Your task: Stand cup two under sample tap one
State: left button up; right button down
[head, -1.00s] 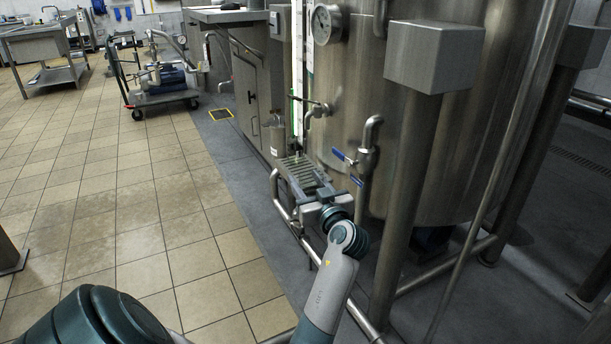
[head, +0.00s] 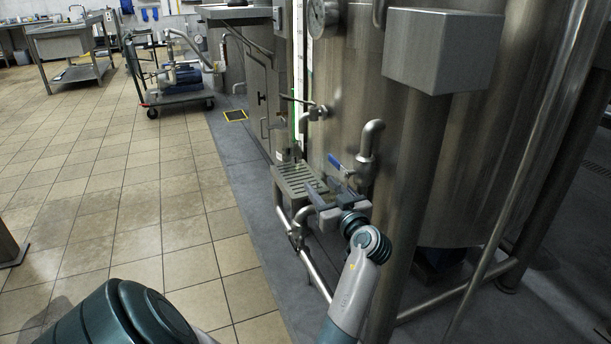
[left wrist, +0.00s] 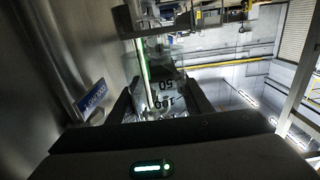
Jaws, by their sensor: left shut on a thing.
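My left gripper (head: 332,198) is low in front of the tank, at the right end of a slatted drip tray (head: 297,180). In the left wrist view its two fingers (left wrist: 165,100) are shut on a clear cup (left wrist: 166,92) with dark graduation marks. In the head view I cannot make out the cup clearly. A tap with a blue lever (head: 368,140) rises just behind and above the gripper; its lever also shows in the left wrist view (left wrist: 91,98). Another tap (head: 312,114) is farther back, above the tray. No tap number is readable. My right gripper is out of view.
The steel tank (head: 455,170) and its leg (head: 408,150), topped by a grey box (head: 443,50), stand close on the right. A low pipe rail (head: 315,275) runs below the tray. A pump cart (head: 178,88) is at the back left. The tiled floor (head: 130,200) is open.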

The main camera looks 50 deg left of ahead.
aim_at(302, 181)
jog(key=i+j, duration=0.1)
jog(key=j, duration=0.6)
jog(key=i+j+z, duration=0.1)
jog(key=j, duration=0.6)
